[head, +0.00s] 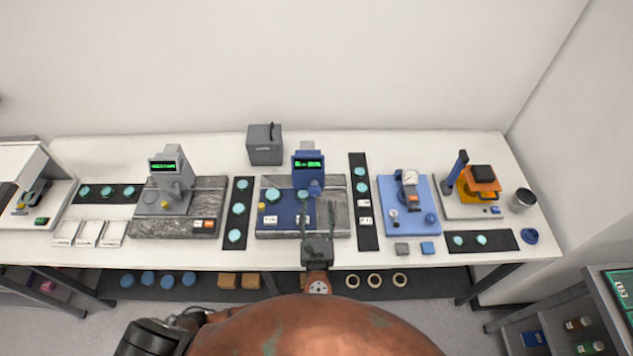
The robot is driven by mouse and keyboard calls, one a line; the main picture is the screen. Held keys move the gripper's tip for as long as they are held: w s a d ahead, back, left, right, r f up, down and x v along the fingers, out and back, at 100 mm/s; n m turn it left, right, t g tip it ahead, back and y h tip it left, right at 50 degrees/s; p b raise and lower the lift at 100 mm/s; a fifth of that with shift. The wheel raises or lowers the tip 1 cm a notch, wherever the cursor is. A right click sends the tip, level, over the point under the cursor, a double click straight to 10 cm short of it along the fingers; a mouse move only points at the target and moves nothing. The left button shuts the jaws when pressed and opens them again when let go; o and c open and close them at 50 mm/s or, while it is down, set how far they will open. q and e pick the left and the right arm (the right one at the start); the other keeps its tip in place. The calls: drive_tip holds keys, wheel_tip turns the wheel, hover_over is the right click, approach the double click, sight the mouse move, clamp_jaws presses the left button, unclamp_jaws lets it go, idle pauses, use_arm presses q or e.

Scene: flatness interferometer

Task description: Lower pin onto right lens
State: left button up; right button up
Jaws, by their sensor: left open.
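The blue gauge (308,165) with a lit green display stands on a granite slab (342,220) with a blue front section. Its pin, under the head, is too small to make out clearly. One teal lens (272,195) lies left of the gauge. Another teal lens (302,194), the right one of the two, lies close under the gauge head; whether the pin touches it I cannot tell. My left gripper (318,208) is open and empty, its fingers pointing away from me over the slab's front, just in front of the gauge. It partly hides the slab. My right gripper is not in view.
A grey gauge (172,175) stands on another slab at left. Black strips with teal lenses (238,235) (362,240) flank the blue gauge's slab. A blue plate with a dial (410,225) and an orange device (478,185) stand at right. A grey box (265,150) stands behind.

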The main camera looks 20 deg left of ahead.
sight(315, 194)
use_arm(q)
drive_tip(key=x, duration=0.4)
drive_tip(key=shift+w+a+r, duration=0.15)
drive_tip(key=shift+w+a, duration=0.15)
drive_tip(key=shift+a, duration=0.15)
drive_tip(key=shift+p+x, duration=0.3)
drive_tip(key=shift+x, duration=0.8)
drive_tip(key=c, duration=1.2)
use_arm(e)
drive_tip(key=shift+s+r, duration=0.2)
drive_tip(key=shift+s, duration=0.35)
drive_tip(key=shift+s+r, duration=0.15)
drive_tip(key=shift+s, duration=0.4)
